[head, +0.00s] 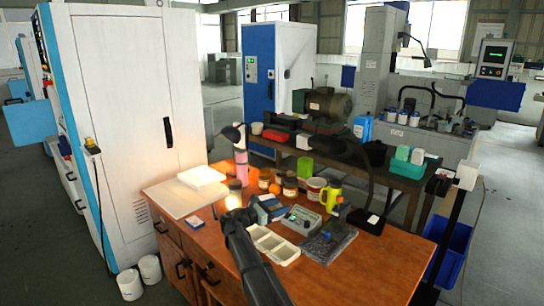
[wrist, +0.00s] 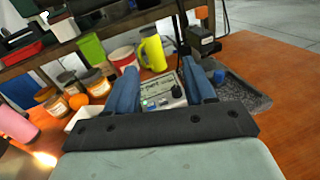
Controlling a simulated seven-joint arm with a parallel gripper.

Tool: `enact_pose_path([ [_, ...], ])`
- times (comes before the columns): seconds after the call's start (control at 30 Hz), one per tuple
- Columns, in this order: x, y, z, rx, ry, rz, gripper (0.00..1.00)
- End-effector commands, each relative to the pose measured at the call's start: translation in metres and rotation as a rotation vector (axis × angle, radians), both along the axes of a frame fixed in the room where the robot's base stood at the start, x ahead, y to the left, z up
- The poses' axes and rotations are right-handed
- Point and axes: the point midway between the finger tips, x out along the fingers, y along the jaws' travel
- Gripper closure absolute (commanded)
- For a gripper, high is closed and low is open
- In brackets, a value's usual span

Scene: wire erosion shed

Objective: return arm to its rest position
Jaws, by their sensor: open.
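My gripper (head: 270,208) is low over the wooden bench (head: 375,270), at the end of my dark arm. In the wrist view its two blue fingers (wrist: 160,82) stand apart with nothing held between them. A grey device with knobs (wrist: 165,92) shows in the gap beyond and below the fingers. The same device (head: 300,220) is right of my gripper in the head view. The frames do not show how high the fingertips are above the bench.
A white compartment tray (head: 262,240) and a dark speckled slab (head: 328,242) lie near my arm. Behind stand a yellow-green mug (head: 330,197), a red-and-white cup (head: 315,187), several jars (head: 290,187) and a pink bottle (head: 241,164). The bench's front right is clear.

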Motion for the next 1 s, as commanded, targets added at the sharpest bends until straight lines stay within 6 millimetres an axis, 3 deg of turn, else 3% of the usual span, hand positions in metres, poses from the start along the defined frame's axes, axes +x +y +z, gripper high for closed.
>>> enact_pose_path([
  [0.03,-0.002,0.032,-0.004,0.010,-0.013,0.060,0.46],
  [0.2,-0.011,0.127,-0.015,0.056,-0.059,0.247,0.46],
  [0.37,-0.028,0.206,-0.024,0.103,-0.091,0.402,0.46],
  [0.47,-0.047,0.246,-0.045,0.171,-0.105,0.480,0.46],
  [0.77,-0.119,0.275,-0.184,0.575,-0.120,0.469,0.46],
  [0.87,-0.145,0.261,-0.234,0.709,-0.126,0.389,0.46],
  [1.0,-0.184,0.228,-0.301,0.875,-0.146,0.218,0.46],
])
